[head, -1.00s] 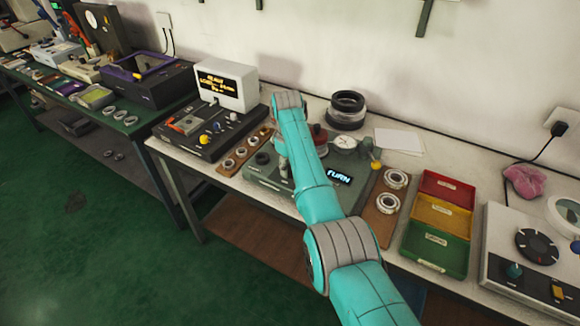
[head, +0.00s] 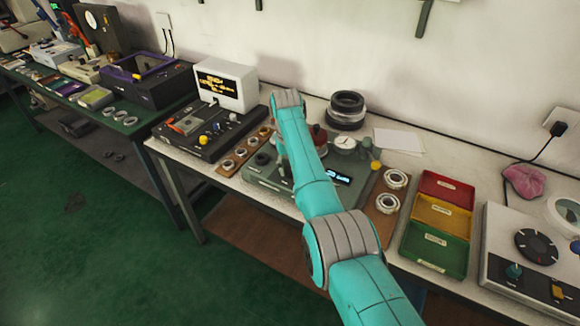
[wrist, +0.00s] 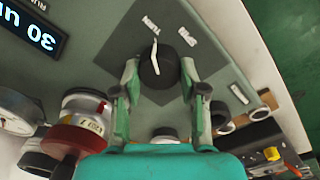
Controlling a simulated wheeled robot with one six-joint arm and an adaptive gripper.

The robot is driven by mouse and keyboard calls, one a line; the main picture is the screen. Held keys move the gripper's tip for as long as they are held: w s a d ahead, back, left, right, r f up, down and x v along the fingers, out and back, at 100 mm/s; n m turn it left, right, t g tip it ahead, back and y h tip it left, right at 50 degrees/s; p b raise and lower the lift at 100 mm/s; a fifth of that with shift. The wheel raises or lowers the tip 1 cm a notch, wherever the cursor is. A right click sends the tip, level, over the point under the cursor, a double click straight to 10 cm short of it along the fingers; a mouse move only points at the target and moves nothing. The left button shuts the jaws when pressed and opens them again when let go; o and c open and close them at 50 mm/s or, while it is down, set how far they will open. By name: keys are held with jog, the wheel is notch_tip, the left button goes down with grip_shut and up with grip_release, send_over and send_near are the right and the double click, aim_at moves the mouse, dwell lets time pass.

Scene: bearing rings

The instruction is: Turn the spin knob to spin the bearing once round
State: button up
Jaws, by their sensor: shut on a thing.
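In the wrist view, the black spin knob (wrist: 157,70) with a white pointer line stands on a dark panel of the green-grey bearing tester. My gripper (wrist: 159,66) is shut on this knob, one finger on each side. Worn white lettering lies beside the knob. A small display (wrist: 35,32) on the tester shows blue-white characters, upside down and cut off at the frame edge. In the head view, the tester (head: 262,178) sits on the bench and my arm hides the knob. The bearing cannot be made out clearly.
A red-topped part (wrist: 72,138) and a dial gauge (wrist: 18,112) stand close by my gripper. In the head view, a yellow ball-topped lever (head: 376,165), a wooden board with rings (head: 386,204) and red, yellow and green trays (head: 440,187) are to the right.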

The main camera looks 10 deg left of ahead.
jog(key=o, duration=1.1)
jog(key=shift+o, duration=0.2)
notch_tip(320, 180, up, 12)
jog(key=shift+s+a, duration=0.15)
jog(key=shift+a, duration=0.1)
jog(key=shift+s+f, duration=0.1)
